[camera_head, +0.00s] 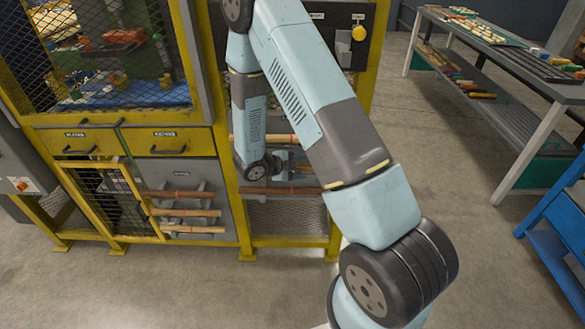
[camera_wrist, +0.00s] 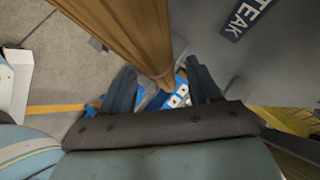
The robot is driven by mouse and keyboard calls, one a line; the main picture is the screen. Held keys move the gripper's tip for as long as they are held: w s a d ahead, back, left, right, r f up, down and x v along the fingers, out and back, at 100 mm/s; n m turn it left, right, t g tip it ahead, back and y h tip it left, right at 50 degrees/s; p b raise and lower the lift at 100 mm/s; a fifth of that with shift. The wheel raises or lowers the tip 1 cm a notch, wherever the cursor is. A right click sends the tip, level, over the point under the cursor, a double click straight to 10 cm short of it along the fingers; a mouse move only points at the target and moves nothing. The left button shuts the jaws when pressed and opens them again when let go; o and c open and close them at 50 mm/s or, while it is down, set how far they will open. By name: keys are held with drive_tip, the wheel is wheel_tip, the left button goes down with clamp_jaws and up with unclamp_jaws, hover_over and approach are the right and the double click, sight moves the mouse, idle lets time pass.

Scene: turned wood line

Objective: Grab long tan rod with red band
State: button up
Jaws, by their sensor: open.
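In the wrist view a brown wooden rod (camera_wrist: 125,35) runs from the top edge down to the space between the fingers of my gripper (camera_wrist: 163,88). The fingers are open, one on each side of the rod's near end; I cannot tell whether they touch it. No red band shows clearly on this rod. In the head view my arm covers much of the right rack, where a tan rod (camera_head: 283,139) with reddish parts lies above a dark brown rod (camera_head: 295,190).
A grey left rack holds a dark red-brown rod (camera_head: 178,195) and tan rods (camera_head: 185,212). A TEAK label (camera_wrist: 248,18) is on a grey panel. Yellow-framed drawers (camera_head: 168,141) stand above the left rack. A workbench (camera_head: 500,60) stands at right; the floor between is clear.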

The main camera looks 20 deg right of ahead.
drive_tip(key=shift+c, duration=0.3)
clamp_jaws()
idle(0.3)
